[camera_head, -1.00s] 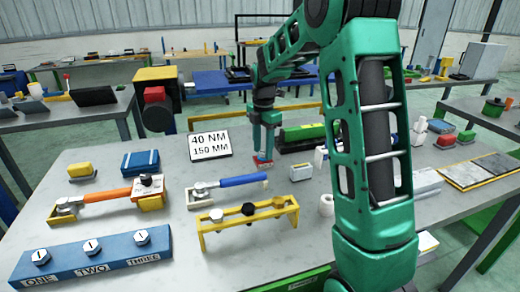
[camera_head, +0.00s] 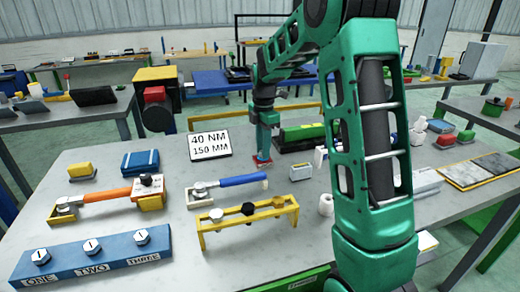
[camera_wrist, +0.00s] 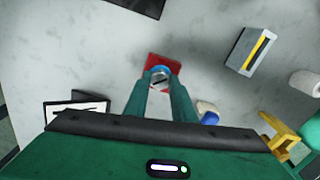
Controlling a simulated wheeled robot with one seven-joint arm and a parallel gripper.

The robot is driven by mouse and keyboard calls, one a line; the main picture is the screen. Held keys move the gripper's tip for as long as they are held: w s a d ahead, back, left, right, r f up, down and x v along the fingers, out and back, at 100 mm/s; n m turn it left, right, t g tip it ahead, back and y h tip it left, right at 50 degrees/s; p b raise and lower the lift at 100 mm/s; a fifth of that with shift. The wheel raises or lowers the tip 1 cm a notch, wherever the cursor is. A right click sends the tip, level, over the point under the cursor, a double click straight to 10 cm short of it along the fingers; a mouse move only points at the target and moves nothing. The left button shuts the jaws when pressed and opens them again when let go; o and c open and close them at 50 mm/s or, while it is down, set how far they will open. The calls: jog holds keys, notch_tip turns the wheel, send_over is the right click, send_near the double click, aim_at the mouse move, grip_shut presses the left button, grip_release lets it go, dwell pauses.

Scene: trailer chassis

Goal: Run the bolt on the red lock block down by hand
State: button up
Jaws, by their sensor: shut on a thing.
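The red lock block (camera_head: 263,163) sits on the grey table near the middle, below my gripper. In the wrist view the red block (camera_wrist: 168,61) lies flat between and beyond the fingertips. The bolt head (camera_wrist: 160,76), with a dark mark on top, shows between the fingers. My gripper (camera_wrist: 158,78) points down and is shut on the bolt at the block. In the head view my gripper (camera_head: 264,152) hides most of the bolt, and the bolt's thread cannot be seen.
A sign reading 40 NM, 150 MM (camera_head: 210,145) stands left of the block. A blue-handled wrench (camera_head: 240,181) and an orange-handled wrench (camera_head: 106,196) lie in front. A yellow rack (camera_head: 250,222) holds several pieces. A green-topped dark case (camera_head: 302,137) is close on the right.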

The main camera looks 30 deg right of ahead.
jog(key=m, duration=0.5)
jog(key=shift+w+a+r, duration=0.1)
jog(key=shift+w+r, duration=0.1)
jog(key=shift+w, duration=0.1)
jog(key=m, duration=0.4)
jog(key=shift+m, duration=0.4)
jog(key=m, duration=0.5)
jog(key=shift+m, duration=0.3)
jog(key=m, duration=0.9)
jog(key=shift+s, duration=0.1)
jog(key=m, duration=0.9)
jog(key=shift+a, duration=0.1)
jog(key=shift+m, duration=2.2)
